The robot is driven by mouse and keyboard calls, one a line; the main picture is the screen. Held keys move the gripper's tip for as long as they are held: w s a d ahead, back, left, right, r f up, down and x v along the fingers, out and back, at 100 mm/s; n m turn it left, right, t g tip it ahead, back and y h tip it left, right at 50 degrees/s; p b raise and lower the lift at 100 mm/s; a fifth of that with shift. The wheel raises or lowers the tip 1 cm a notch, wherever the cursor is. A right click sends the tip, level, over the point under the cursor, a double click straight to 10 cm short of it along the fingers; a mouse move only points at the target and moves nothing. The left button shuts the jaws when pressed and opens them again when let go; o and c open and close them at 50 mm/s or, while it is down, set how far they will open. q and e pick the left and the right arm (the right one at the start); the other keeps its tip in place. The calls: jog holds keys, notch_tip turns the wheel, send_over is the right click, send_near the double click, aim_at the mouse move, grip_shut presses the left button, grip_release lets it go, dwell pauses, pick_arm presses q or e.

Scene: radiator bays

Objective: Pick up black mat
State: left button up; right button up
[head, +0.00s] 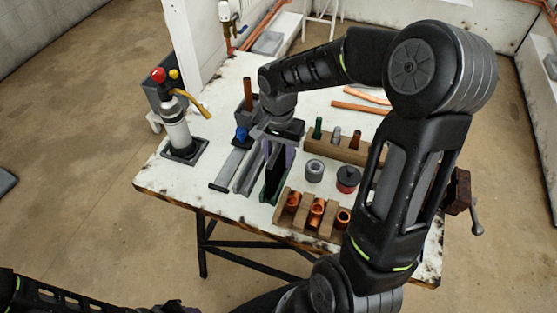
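A dark, flat, upright piece (275,171) with a green lower edge stands on the white workbench, just under my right gripper; I take it to be the black mat, though its outline is partly hidden. My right gripper (268,139) points down over the bench at the top of this piece and the grey metal channels beside it. Its fingertips blend with these parts, so I cannot tell whether they are open or touching the dark piece. Part of my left arm shows at the bottom left; its gripper is not in view.
Grey channels (237,168) lie left of the dark piece. A wooden block with copper fittings (317,213) is in front, a wooden rack (336,146) behind right. A grey ring (314,170) and red-black tin (348,179) stand right. A torch (178,130) stands left.

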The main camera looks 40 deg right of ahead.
notch_tip(320, 180, down, 2)
jog(key=shift+c, duration=0.6)
grip_shut()
dwell(0.5)
